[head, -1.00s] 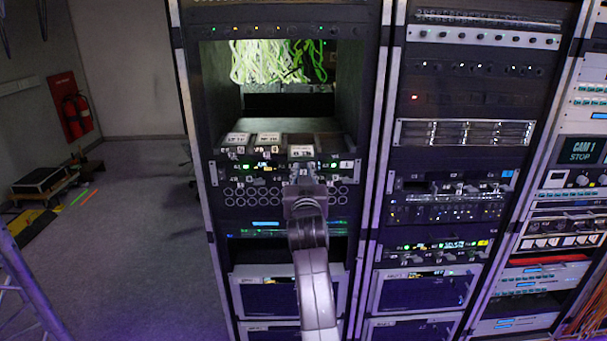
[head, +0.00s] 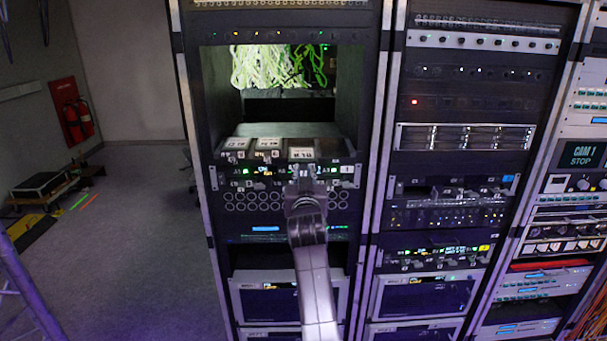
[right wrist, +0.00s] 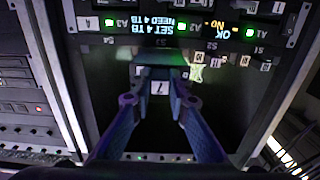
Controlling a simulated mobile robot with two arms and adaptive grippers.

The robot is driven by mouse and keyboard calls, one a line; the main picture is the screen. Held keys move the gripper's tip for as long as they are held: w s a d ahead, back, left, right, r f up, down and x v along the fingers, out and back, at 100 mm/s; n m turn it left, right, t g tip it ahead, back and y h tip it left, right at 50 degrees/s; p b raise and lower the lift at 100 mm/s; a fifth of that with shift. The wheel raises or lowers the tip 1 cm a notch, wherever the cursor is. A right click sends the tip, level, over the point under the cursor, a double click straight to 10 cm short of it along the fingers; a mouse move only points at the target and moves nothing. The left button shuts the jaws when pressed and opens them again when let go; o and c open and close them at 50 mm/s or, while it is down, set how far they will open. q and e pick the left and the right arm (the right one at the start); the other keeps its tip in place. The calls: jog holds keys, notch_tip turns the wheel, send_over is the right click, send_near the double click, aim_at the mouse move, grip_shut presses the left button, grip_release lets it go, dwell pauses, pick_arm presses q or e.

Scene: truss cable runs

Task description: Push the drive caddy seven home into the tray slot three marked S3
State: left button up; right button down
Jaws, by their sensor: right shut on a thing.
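Drive caddy seven (head: 302,153) has a white label and sits in the tray (head: 222,172), right of two labelled caddies. In the right wrist view its front (right wrist: 158,88) shows a 7 between the fingers. My right gripper (head: 304,183) is shut on its front end; the right wrist view shows the fingers (right wrist: 160,98) on either side. The caddy lies in line with its neighbours, but I cannot tell whether it is fully flush. My left gripper is out of view.
The two neighbouring caddies (head: 237,143) and (head: 268,143) stand close on the left. An open rack bay (head: 285,105) with green cables is above. A display strip (right wrist: 165,28) reads upside down. A second rack (head: 460,130) stands to the right.

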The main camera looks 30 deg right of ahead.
aim_at(303, 164)
jog(key=shift+r, duration=0.1)
jog(key=shift+w+d, duration=0.15)
jog(key=shift+w, duration=0.15)
jog(key=shift+b+x, duration=0.4)
jog(key=shift+x, duration=0.75)
dwell(0.4)
jog(key=shift+b+x, duration=1.35)
jog(key=shift+x, duration=1.7)
jog(key=shift+d, duration=0.1)
